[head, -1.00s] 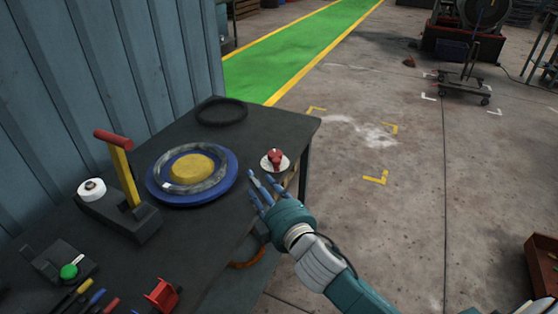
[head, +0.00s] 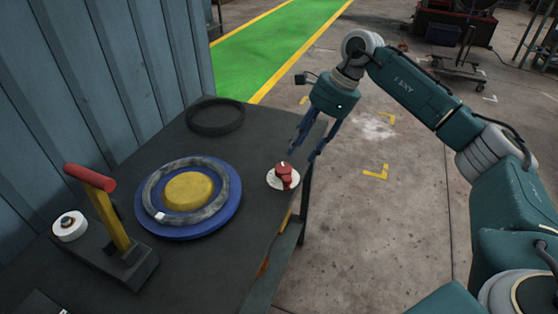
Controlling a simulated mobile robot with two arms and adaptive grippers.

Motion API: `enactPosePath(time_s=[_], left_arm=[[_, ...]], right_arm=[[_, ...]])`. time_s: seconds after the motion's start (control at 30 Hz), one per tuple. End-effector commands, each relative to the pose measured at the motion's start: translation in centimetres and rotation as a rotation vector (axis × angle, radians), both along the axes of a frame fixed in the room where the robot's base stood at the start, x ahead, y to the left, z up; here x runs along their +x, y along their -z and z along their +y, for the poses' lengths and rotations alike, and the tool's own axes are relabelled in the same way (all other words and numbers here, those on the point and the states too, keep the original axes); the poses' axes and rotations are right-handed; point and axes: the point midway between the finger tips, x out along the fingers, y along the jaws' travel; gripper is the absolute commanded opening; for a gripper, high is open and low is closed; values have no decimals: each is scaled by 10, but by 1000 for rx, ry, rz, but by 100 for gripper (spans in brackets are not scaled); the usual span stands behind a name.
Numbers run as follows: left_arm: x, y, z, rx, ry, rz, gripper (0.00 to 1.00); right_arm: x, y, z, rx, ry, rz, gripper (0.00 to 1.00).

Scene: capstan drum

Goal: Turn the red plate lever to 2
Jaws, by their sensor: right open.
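The red plate lever (head: 284,173) stands on a round white plate (head: 273,181) near the right edge of the dark table. The plate's markings are too small to read. My right gripper (head: 304,154) is open and empty, pointing down just above and behind the lever, to its upper right. Its fingers look apart from the lever. My left gripper is not in view.
A blue disc (head: 228,214) with a grey ring and yellow hub sits left of the lever. A yellow post with a red handle (head: 90,178) stands farther left. A black ring (head: 215,115) lies at the back. The table edge is close on the lever's right.

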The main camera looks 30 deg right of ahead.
Motion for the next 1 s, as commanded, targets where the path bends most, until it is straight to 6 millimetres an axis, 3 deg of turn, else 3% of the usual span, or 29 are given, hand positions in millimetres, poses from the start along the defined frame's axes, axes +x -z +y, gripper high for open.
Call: enactPosePath(time_s=[0.07,0.13,0.3,0.43,0.53,0.7,0.8,1.0], left_arm=[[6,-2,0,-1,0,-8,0],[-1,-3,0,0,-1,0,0],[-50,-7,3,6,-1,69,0],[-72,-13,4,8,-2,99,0],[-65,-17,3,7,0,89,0],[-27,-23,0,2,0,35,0],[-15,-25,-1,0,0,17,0],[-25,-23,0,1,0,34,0]], right_arm=[[-2,1,-5,-13,2,7,40],[-1,7,-3,-16,1,11,40],[3,33,9,-13,-1,12,40],[7,57,18,-11,0,11,40],[9,73,24,-10,-1,11,40],[13,91,31,-10,0,8,40],[14,96,33,-10,0,6,40],[15,98,33,-10,1,5,40]])
